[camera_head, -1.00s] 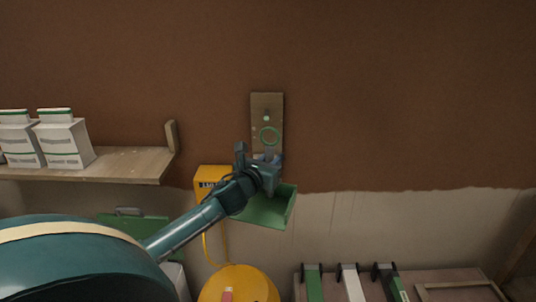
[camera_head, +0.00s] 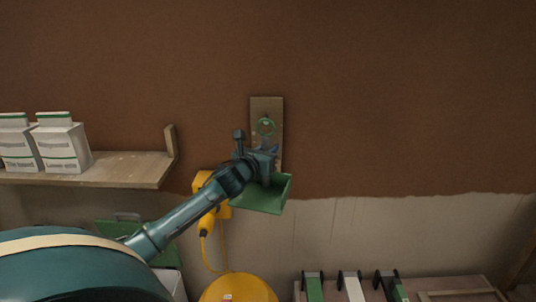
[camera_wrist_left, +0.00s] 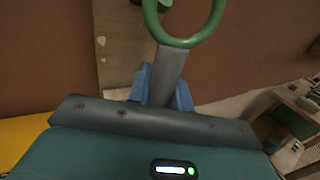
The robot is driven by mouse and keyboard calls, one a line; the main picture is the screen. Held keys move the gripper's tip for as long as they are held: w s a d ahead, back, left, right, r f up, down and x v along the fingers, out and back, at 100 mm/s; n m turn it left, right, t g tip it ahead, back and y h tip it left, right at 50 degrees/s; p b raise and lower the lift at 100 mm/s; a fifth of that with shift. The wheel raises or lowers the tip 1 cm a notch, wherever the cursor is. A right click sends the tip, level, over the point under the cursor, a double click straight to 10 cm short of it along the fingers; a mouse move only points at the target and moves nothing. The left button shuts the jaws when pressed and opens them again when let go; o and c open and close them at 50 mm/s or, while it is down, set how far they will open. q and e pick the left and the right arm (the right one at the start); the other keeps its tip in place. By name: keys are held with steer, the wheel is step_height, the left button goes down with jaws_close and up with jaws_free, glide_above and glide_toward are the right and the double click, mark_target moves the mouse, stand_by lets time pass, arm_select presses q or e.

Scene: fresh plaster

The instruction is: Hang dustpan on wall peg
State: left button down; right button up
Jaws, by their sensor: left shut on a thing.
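The dustpan has a green pan (camera_head: 268,197), a grey handle and a green ring (camera_head: 265,127) at its top end. A wooden board (camera_head: 274,103) is fixed to the brown wall. The ring is in front of the board, where the peg was seen; I cannot tell whether the peg is through it. My left gripper (camera_head: 266,158) is shut on the handle below the ring, with the pan hanging underneath. In the left wrist view, the blue fingertips (camera_wrist_left: 164,88) clasp the handle (camera_wrist_left: 168,75) and the ring (camera_wrist_left: 184,40) is cut by the top edge. My right gripper is not in view.
A wooden shelf (camera_head: 120,170) with white boxes (camera_head: 62,147) is at left. A yellow box (camera_head: 204,180) with a cable hangs behind my left arm. A yellow round object (camera_head: 238,288) is below. Several clamp-like tools (camera_head: 349,286) stand at the lower right. The upper wall is clear.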

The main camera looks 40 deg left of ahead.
arm_select(q)
steer(key=shift+w+a, duration=0.35)
steer(key=shift+w, duration=0.05)
steer(key=shift+w+a+f+b, duration=0.25)
steer(key=shift+w+a+b, duration=0.05)
steer(key=shift+w+a, duration=0.55)
steer(key=shift+w+a+f+b, duration=0.25)
steer(key=shift+w+a, duration=0.45)
steer(key=shift+w, duration=0.35)
steer(key=c, duration=1.2)
jaws_free()
steer(key=shift+a+f, duration=0.1)
